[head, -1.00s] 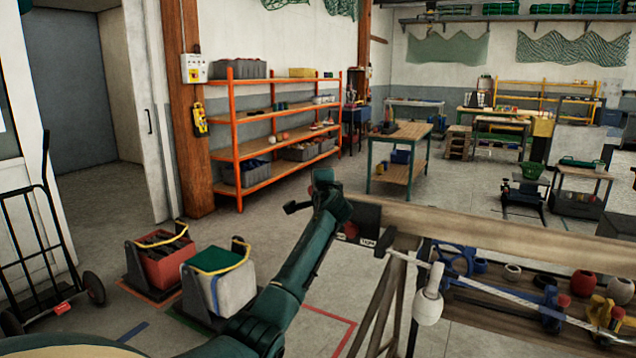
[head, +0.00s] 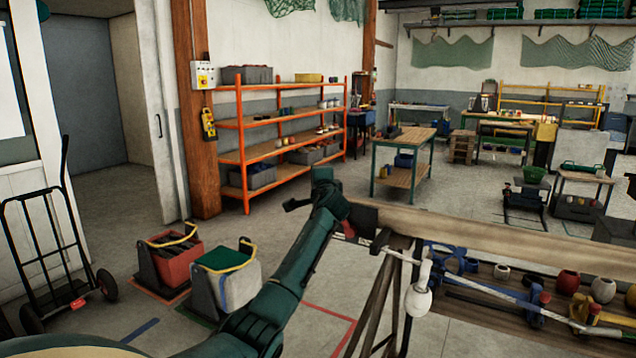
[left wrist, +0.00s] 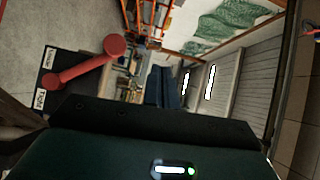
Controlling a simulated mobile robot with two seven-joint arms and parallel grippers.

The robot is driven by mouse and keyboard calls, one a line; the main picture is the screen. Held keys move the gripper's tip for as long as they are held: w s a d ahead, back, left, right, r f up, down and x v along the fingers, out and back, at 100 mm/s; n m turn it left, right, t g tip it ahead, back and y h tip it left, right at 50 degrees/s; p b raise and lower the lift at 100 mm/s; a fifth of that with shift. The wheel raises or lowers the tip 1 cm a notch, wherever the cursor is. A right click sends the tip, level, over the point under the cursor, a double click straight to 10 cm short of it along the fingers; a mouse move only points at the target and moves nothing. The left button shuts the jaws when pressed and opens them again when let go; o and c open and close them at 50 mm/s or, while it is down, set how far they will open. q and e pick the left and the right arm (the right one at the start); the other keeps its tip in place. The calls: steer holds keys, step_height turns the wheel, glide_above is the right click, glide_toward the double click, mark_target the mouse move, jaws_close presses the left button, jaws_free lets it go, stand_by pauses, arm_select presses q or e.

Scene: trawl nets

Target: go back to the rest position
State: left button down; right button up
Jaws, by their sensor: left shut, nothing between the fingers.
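My left arm, dark green, reaches up through the middle of the head view. At its end my left gripper (head: 296,205) shows as a small black part pointing left; it is shut and holds nothing. It is beside the left end of a wooden bench (head: 470,228), in front of a black panel with white labels; I cannot tell whether they touch. The left wrist view shows a red peg-like part (left wrist: 85,62) near the black labelled panel (left wrist: 45,88). My right gripper is not in view.
A hand truck (head: 45,245), a red bin (head: 172,262) and a white bin (head: 228,285) stand on the left floor. The bench holds several floats, a white rope and blue parts. An orange shelf (head: 262,160) and a work table (head: 405,134) stand behind. Floor between is clear.

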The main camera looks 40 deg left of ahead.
arm_select(q)
steer(key=shift+w+a+f, duration=0.1)
stand_by(0.3)
steer(key=s+d+f+n+g+h, duration=0.1)
steer(key=s+d+f+h, duration=0.1)
steer(key=s+d+f, duration=0.45)
steer(key=s+d+f+h, duration=0.3)
steer(key=d+f, duration=0.4)
steer(key=f, duration=0.4)
steer(key=s+d+f+n+g+h, duration=0.1)
steer(key=s+d+f+h, duration=0.1)
steer(key=s+d+f, duration=0.45)
steer(key=s+d+f+n+g+h, duration=0.1)
steer(key=s+d+f+g+h, duration=0.15)
steer(key=s+d, duration=0.5)
steer(key=s+d+f+n+g+h, duration=0.1)
steer(key=s+d+f+h, duration=0.2)
steer(key=s, duration=0.8)
steer(key=s+d+f+n+g+h, duration=0.1)
steer(key=s+d+f+g+h, duration=0.1)
steer(key=s+d, duration=0.6)
steer(key=w+d+f+t+h, duration=0.1)
steer(key=w+d+f+t, duration=0.1)
steer(key=f, duration=0.3)
steer(key=w+d+f+t+h, duration=0.1)
steer(key=w+d+f+t, duration=0.1)
steer(key=f, duration=0.4)
steer(key=shift+w+m+t, duration=0.3)
steer(key=shift+w+t, duration=0.2)
steer(key=shift+t, duration=0.65)
